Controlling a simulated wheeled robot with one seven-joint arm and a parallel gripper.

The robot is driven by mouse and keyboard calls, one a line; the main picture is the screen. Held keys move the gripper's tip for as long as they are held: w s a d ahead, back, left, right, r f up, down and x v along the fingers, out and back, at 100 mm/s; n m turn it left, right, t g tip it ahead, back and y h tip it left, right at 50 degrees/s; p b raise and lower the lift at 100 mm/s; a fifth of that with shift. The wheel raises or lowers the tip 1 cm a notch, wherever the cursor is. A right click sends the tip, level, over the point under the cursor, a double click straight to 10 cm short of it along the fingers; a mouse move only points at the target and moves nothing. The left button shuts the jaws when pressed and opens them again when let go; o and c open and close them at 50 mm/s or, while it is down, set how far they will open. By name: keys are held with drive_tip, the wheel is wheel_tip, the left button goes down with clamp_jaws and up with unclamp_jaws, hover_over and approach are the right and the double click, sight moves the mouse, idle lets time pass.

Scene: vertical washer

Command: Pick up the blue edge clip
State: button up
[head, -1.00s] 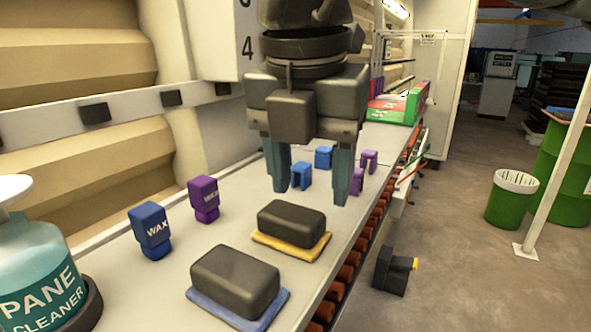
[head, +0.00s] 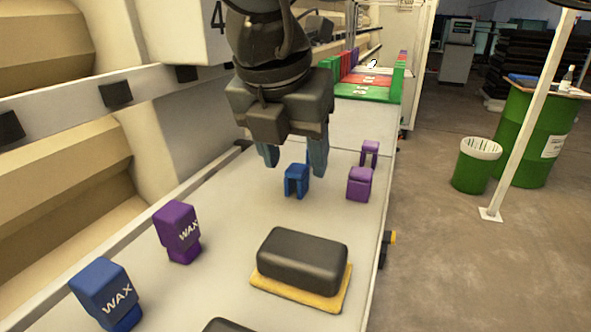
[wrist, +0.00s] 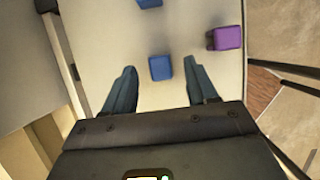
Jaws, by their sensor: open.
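A blue edge clip (head: 296,183), shaped like a small arch, stands on the light worktop. In the wrist view this blue clip (wrist: 160,68) shows between my two fingertips, with a gap on each side. A second blue clip (wrist: 149,2) is at the top edge of the wrist view; in the head view it is mostly hidden by my gripper. My gripper (head: 295,165) is open and empty, pointing down at the near blue clip. Its exact height over the worktop is hard to tell.
Two purple clips (head: 360,184) (head: 370,148) stand right of the blue one, near the worktop's right edge. A black block on a yellow pad (head: 285,292), a purple WAX bottle (head: 178,232) and a blue WAX bottle (head: 106,294) are nearer. A green-edged rack (head: 366,97) is at the far end.

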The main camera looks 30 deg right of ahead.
sight(296, 168)
drive_tip(key=shift+x, duration=1.55)
drive_tip(key=shift+a, duration=0.1)
drive_tip(key=c, duration=1)
